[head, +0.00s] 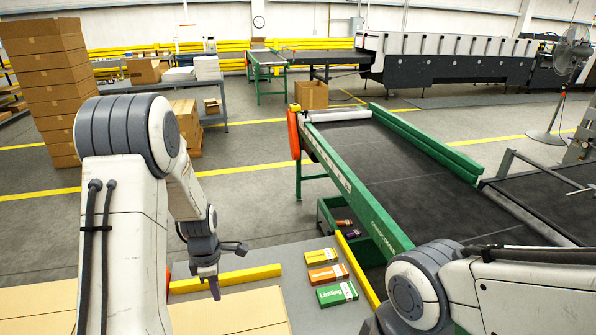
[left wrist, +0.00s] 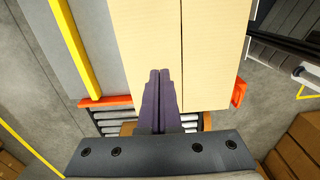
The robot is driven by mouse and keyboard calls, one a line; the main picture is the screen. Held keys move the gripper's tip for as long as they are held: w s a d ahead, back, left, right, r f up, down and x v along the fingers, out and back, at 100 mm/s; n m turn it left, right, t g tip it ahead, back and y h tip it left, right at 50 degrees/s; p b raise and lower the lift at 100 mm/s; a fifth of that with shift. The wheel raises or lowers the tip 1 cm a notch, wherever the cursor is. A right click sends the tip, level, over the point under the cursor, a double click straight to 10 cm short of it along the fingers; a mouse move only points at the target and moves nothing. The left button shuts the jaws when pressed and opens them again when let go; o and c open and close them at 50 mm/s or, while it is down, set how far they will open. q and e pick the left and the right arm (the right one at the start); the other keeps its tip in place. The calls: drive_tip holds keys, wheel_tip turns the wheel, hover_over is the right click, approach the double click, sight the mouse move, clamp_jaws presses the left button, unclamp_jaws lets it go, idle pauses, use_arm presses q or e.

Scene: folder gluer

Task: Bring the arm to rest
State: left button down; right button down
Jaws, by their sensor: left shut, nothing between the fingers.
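Beyond the fingertips lies the tan cardboard top (left wrist: 205,45). My left arm stands bent at the left of the head view. My right arm reaches in from the lower right, and its gripper is out of the picture.
A yellow bar (head: 225,279) lies by the cartons. Three small boxes, yellow (head: 320,257), orange (head: 328,274) and green (head: 337,293), lie on the grey surface. A green-framed conveyor (head: 350,190) stands to the right, with a green bin (head: 327,217) beside it.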

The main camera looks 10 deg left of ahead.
use_arm(q)
drive_tip(key=s+d+r+m, duration=0.3)
drive_tip(key=d+r+m, duration=0.3)
drive_tip(key=d+m, duration=0.25)
drive_tip(key=s+d+r+m, duration=0.3)
drive_tip(key=d+r+m, duration=0.3)
drive_tip(key=d, duration=0.4)
drive_tip(key=s+d+r+m, duration=0.2)
drive_tip(key=s+d+m, duration=0.1)
drive_tip(key=s+m, duration=0.3)
drive_tip(key=s+d+r+m+h, duration=0.1)
drive_tip(key=s+d+r+m, duration=0.1)
drive_tip(key=s+m, duration=0.5)
drive_tip(key=shift+s+d+m, duration=0.2)
drive_tip(key=shift+d+m, duration=0.65)
drive_tip(key=shift+d, duration=0.05)
